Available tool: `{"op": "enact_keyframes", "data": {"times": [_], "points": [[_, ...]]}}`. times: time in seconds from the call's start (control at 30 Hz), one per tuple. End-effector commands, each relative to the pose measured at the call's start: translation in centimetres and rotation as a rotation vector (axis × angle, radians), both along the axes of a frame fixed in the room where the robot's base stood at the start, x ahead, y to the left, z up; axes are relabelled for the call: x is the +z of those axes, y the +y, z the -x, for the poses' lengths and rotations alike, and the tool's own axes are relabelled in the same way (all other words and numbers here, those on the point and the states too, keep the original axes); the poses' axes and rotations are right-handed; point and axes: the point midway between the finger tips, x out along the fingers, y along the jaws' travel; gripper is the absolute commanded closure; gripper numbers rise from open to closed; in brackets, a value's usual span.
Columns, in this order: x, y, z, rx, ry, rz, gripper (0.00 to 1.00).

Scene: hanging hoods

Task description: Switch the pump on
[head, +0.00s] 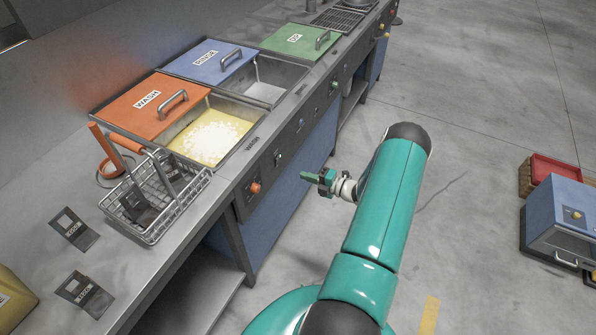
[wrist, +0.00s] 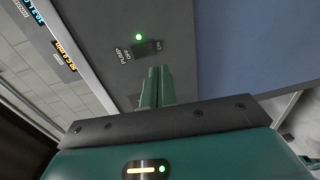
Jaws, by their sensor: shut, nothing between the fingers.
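The pump switch (wrist: 151,47) is a dark rocker on the grey front panel, labelled PUMP with ON and OFF, in the wrist view. A small green light (wrist: 139,37) glows beside it. My gripper (wrist: 158,70) is shut and empty, its green fingertips pointing at the panel just below the switch in the picture. I cannot tell whether the tips touch it. In the head view my gripper (head: 304,175) is in front of the sink unit's front, to the right of the panel with the red knob (head: 255,188).
The counter holds orange WASH (head: 150,104), blue RINSE (head: 207,60) and green (head: 299,39) lids. The wash basin (head: 210,138) holds foamy yellow liquid. A wire basket (head: 158,205) stands at the near left. A blue box (head: 560,220) sits on the floor at right; the floor between is clear.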

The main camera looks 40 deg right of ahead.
Motion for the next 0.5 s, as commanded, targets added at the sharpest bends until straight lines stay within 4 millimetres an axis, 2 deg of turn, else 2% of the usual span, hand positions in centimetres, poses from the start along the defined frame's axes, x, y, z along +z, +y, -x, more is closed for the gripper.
{"op": "enact_keyframes", "data": {"times": [0.1, 0.2, 0.33, 0.5], "points": [[-0.3, -0.8, 2.2, -0.003, 0.002, -0.001, 1.00], [-0.5, -1.3, 3.5, -0.002, 0.001, 0.000, 1.00], [-0.6, -1.6, 4.4, -0.001, 0.002, 0.000, 1.00], [-0.7, -1.7, 4.7, -0.001, 0.001, -0.001, 1.00]]}}
